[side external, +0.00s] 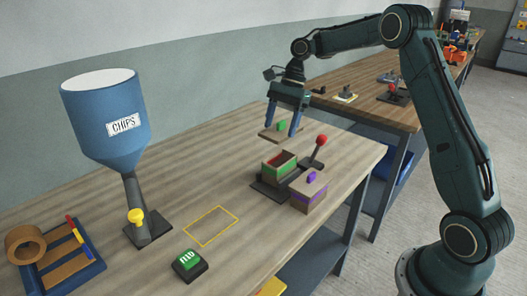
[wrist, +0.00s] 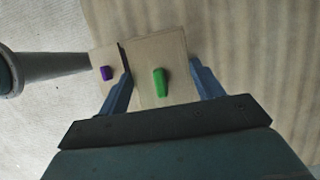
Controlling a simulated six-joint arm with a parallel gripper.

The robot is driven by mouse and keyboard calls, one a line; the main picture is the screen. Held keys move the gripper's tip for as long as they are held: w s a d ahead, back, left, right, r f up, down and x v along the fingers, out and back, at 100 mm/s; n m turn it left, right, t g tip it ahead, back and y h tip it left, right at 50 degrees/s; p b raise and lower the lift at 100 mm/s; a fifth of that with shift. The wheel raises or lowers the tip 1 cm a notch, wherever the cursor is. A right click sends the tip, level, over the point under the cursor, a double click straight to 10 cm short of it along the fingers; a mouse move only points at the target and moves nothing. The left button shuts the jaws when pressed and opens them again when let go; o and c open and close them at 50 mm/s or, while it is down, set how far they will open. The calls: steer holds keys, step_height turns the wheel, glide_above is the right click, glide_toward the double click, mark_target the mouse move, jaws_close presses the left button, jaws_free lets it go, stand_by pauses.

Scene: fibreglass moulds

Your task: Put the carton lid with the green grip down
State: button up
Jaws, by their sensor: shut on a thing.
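The carton lid with the green grip (side external: 268,134) is a flat tan board held in the air above the table. My gripper (side external: 283,122) is shut on this lid, with its blue fingers at the lid's two sides. In the wrist view the lid (wrist: 153,90) lies between the fingers (wrist: 163,92), its green grip upward. An open carton with a green band (side external: 279,166) stands in a dark holder below and near the lid. A carton with a purple band (side external: 309,194) stands beside it, with a lid and purple grip on top.
A red-knobbed lever (side external: 319,143) rises beside the cartons. A blue chips hopper (side external: 107,115) with a yellow-knobbed lever (side external: 136,218) stands left. A yellow outline (side external: 211,226) marks bare table, near a green button (side external: 189,262). A blue tray with tape (side external: 58,252) is at far left.

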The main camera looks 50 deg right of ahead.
steer(key=shift+d, duration=0.1)
steer(key=shift+w+d+r+m, duration=0.15)
steer(key=shift+w+d+m, duration=0.25)
steer(key=shift+d, duration=0.15)
steer(key=w+d+r+m+t, duration=0.1)
steer(key=d+m, duration=0.3)
steer(key=d, duration=0.3)
steer(key=w+d+r+m+t+h, duration=0.1)
steer(key=w+d+r+m+t, duration=0.1)
steer(key=d+m, duration=0.2)
steer(key=d, duration=0.3)
steer(key=shift+w+d, duration=0.3)
steer(key=shift+d, duration=0.05)
step_height(320, 180, down, 16)
steer(key=shift+r, duration=0.2)
steer(key=shift+f, duration=0.15)
steer(key=shift+f, duration=2)
steer(key=shift+f, duration=0.1)
